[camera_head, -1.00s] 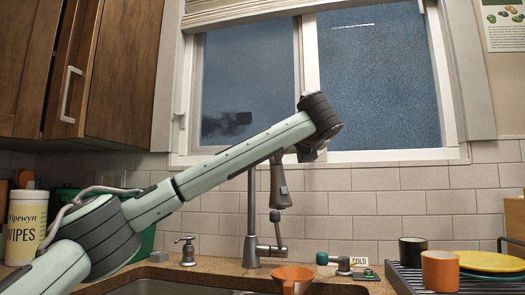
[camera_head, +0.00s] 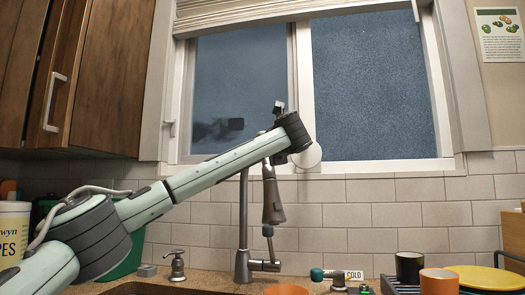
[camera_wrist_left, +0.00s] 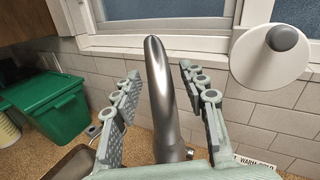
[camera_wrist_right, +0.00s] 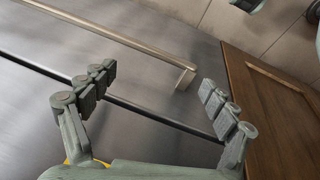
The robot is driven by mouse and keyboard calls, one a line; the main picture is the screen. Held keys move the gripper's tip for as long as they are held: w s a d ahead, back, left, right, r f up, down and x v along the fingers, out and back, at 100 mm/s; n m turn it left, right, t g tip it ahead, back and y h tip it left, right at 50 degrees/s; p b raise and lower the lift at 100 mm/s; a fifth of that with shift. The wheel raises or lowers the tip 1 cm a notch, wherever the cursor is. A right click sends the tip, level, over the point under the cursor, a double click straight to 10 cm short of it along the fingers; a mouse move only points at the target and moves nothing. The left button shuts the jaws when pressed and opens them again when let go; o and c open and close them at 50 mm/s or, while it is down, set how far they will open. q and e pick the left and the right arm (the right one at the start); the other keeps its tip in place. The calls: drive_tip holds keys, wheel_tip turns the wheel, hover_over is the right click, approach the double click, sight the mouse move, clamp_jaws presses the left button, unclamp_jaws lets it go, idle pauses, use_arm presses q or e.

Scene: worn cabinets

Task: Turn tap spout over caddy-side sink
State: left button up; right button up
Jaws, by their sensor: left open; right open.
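The grey metal tap (camera_head: 243,220) stands behind the sink. Its spray head (camera_head: 272,200) hangs to the right of the upright neck; the top of the spout is hidden behind my left arm. My left gripper (camera_wrist_left: 158,80) is open, its fingers on either side of the tap's curved metal pipe (camera_wrist_left: 163,100) in the left wrist view. I cannot tell whether either finger touches it. A dark sink basin (camera_head: 150,289) shows at the bottom edge. No caddy is clearly recognisable. My right gripper (camera_wrist_right: 150,98) is open and empty before a dark metal front.
A white disc with a grey knob (camera_wrist_left: 270,55) is right of the left gripper. A soap pump (camera_head: 177,266), a green bin (camera_head: 130,252) and a wipes tub (camera_head: 12,235) stand left. Mugs (camera_head: 409,267) and a yellow plate (camera_head: 490,277) are right. A bar handle (camera_wrist_right: 120,38) crosses the metal front.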

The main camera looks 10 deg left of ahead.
use_arm(q)
clamp_jaws()
idle(0.5)
